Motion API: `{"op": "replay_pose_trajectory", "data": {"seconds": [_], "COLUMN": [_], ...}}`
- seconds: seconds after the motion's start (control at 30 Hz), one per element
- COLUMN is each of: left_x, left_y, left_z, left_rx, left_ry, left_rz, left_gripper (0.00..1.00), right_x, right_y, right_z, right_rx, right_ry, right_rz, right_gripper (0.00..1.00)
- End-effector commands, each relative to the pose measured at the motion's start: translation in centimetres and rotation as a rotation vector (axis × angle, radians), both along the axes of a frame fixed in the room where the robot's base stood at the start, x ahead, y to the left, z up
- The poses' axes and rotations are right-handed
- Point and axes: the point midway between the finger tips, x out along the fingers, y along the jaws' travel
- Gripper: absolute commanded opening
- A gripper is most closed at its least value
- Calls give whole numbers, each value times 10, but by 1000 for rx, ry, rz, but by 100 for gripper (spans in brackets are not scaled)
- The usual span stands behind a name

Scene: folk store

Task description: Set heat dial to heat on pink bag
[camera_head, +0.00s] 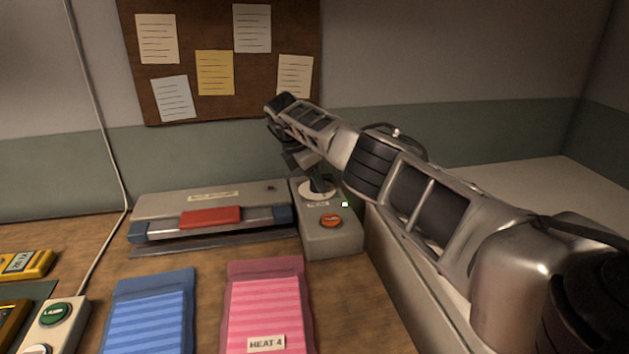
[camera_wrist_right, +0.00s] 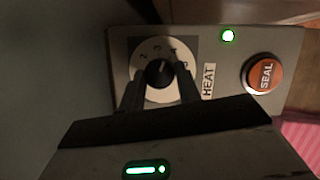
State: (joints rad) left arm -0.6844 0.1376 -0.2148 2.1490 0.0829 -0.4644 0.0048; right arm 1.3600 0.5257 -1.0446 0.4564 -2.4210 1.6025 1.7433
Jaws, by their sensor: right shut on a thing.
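The heat dial (camera_head: 317,193) is on a grey control box (camera_head: 333,243) right of the sealer. In the right wrist view the dial (camera_wrist_right: 151,51) has a white face with numbers around a black knob (camera_wrist_right: 158,73). A small light mark on the knob points up toward the 3 and 4 side; I cannot tell the exact number. My right gripper (camera_wrist_right: 160,90) is shut on the knob, one finger on each side. In the head view it reaches down over the dial. The pink bag (camera_head: 266,305) lies on the table with a "HEAT 4" label. My left gripper is not in view.
An orange SEAL button (camera_head: 331,221) and a lit green lamp (camera_wrist_right: 228,36) are on the box. The sealer (camera_head: 210,205) has a red pad. A blue bag (camera_head: 150,312), a green-button box (camera_head: 55,318) and a yellow device (camera_head: 25,264) lie left.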

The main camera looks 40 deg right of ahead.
Motion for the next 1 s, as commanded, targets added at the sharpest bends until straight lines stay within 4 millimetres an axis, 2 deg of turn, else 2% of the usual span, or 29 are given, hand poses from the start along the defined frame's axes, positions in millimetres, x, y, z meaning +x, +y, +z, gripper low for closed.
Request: {"op": "replay_pose_trajectory", "data": {"seconds": [0.4,0.43,0.5,0.83,1.0], "left_x": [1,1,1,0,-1], "left_y": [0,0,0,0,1], "left_z": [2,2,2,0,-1], "left_rx": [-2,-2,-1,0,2], "left_ry": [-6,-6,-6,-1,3], "left_rz": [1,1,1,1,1], "left_gripper": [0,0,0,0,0], "right_x": [1,1,1,1,3], "right_y": [-1,-1,-1,0,8], "right_z": [2,2,1,3,22], "right_rx": [-2,-2,-2,0,-1], "right_ry": [-5,-5,-4,-2,-5], "right_rz": [-7,-6,-6,-6,-5], "right_gripper": [10,36,55,55,55]}}
